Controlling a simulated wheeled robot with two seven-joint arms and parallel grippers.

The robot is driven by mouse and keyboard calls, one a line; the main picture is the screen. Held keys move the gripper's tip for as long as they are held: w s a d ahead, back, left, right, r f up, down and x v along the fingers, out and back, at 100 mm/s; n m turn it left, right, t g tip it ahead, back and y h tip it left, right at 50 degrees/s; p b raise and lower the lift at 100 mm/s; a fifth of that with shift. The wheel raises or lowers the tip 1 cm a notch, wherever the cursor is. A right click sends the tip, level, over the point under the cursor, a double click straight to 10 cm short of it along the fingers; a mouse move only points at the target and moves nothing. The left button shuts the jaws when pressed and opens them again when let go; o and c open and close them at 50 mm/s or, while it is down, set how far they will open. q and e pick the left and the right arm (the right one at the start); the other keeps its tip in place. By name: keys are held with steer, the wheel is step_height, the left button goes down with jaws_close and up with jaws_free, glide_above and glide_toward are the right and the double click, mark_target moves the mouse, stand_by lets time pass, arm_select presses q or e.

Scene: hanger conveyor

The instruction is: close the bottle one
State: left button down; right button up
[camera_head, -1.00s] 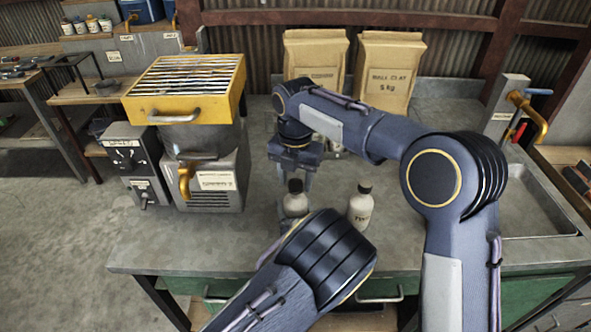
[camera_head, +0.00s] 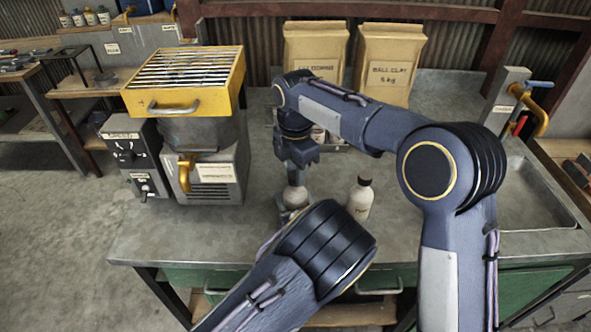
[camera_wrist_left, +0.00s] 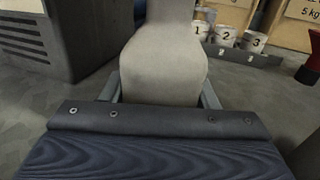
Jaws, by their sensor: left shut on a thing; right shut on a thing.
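A pale bottle (camera_head: 296,198) stands on the grey bench, partly hidden behind my left arm. My right gripper (camera_head: 297,178) is over its top and shut on the dark cap, which its fingers hide. My left gripper (camera_wrist_left: 160,96) is shut on the bottle's body, one finger on each side, in the left wrist view. In the head view my left arm mostly hides that gripper. The bottle looks upright. No gap between cap and neck can be made out.
A second pale bottle (camera_head: 360,199) with a dark cap stands close on the right. Numbered pots (camera_wrist_left: 226,36) stand behind. A yellow-topped machine (camera_head: 190,80) is on the left, clay bags (camera_head: 388,68) at the back, a sink (camera_head: 535,195) at the right.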

steer(key=m, duration=2.3)
steer(key=shift+m, duration=0.4)
steer(key=m, duration=0.4)
steer(key=shift+m, duration=0.3)
steer(key=m, duration=0.3)
steer(key=shift+f+m, duration=0.1)
steer(key=shift+m, duration=0.3)
